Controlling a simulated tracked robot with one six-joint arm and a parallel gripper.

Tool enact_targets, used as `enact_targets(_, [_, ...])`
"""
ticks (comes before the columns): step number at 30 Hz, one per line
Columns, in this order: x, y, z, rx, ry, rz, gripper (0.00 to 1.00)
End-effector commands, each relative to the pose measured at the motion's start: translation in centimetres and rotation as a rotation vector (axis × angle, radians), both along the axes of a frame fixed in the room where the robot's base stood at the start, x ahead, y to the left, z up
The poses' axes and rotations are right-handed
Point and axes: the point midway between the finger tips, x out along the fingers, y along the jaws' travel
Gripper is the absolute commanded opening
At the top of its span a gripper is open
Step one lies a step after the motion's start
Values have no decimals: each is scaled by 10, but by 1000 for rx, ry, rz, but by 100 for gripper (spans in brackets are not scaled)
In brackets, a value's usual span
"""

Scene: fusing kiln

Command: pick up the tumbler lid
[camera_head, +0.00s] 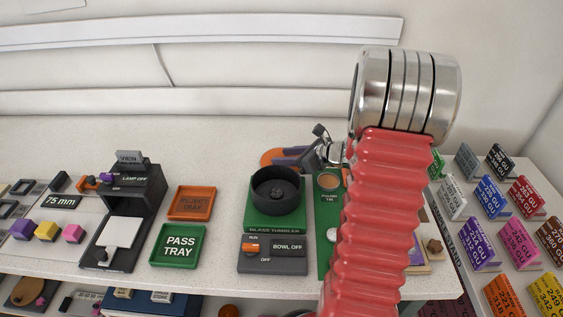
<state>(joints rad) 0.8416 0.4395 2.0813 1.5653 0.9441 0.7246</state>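The glass tumbler (263,222) is a green-topped unit with a black round bowl (277,204) on it. A dark knob or hub (277,194) shows in the middle of the bowl. I cannot tell whether this is the lid's knob or part of the bowl, so I cannot make out the lid for sure. My gripper (316,145) is small in the view, behind and to the right of the bowl, apart from it. Its fingers are partly hidden by my metal wrist, and their opening is unclear. I see nothing clearly held.
An orange reject tray (191,188) and a green pass tray (177,263) lie left of the tumbler. The tumbler's front panel (272,262) reads BOWL OFF. A black viewer box (150,187) stands further left. A green board (323,262) adjoins on the right. Colored labelled blocks (487,193) stand far right.

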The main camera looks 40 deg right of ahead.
Motion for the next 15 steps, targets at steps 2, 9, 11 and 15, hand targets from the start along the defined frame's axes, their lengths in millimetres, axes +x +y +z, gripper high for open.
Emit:
enact_targets(2, [0,0,0,0,0,0,38])
enact_targets(9, [0,0,0,0,0,0,38])
enact_targets(11, [0,0,0,0,0,0,33])
enact_targets(15, [0,0,0,0,0,0,24])
